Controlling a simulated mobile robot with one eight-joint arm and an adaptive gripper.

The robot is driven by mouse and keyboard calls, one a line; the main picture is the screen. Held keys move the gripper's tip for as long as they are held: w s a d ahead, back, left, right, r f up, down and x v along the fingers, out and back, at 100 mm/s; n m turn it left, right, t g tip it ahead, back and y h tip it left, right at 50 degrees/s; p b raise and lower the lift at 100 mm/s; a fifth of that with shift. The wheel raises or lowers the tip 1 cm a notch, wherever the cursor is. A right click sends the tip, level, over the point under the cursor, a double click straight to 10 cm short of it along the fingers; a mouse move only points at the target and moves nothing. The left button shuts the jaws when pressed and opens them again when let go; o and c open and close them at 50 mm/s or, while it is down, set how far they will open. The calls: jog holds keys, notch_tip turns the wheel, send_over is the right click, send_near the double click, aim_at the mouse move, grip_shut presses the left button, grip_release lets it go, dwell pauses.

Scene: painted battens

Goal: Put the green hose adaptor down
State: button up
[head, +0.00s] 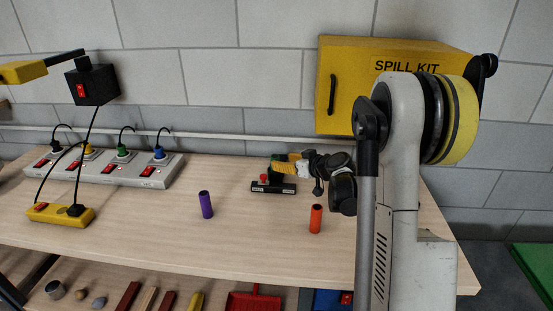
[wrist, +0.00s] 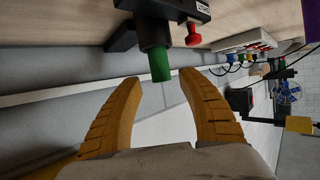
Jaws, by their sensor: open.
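The green hose adaptor (wrist: 160,64) is a short green cylinder in the wrist view. It sits at the end of a black stub (wrist: 153,34) on a dark fixture, its free end toward my gripper. My gripper (wrist: 163,78) is open, with its yellow fingers on either side of the adaptor's end and visible gaps between. In the head view my gripper (head: 284,162) is at the back of the bench, over the black fixture (head: 273,187) with its white labels and red knob (wrist: 193,36). My gripper mostly hides the adaptor there.
A purple cylinder (head: 206,204) and an orange cylinder (head: 316,218) stand on the wooden bench (head: 150,225). A grey power strip (head: 150,172) with several plugs is at the left, near a yellow socket block (head: 60,215). A yellow spill kit box (head: 345,90) is behind my arm. The front middle is clear.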

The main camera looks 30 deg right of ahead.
jog(key=p+v, duration=0.1)
jog(key=v, duration=0.5)
jog(key=s+a+r+g, duration=0.25)
jog(key=s+a, duration=0.25)
jog(key=a, duration=0.4)
jog(key=s+a+r+g, duration=0.25)
jog(key=s+a, duration=0.35)
jog(key=a, duration=0.3)
jog(key=s+a+m+h, duration=0.1)
jog(key=s+a, duration=0.1)
jog(key=s, duration=0.6)
jog(key=s+a+m+g+h, duration=0.1)
jog(key=s+a, duration=0.2)
jog(key=s, duration=0.6)
jog(key=shift+s+a+h, duration=0.2)
jog(key=shift+a+h, duration=0.1)
jog(key=shift+a, duration=0.05)
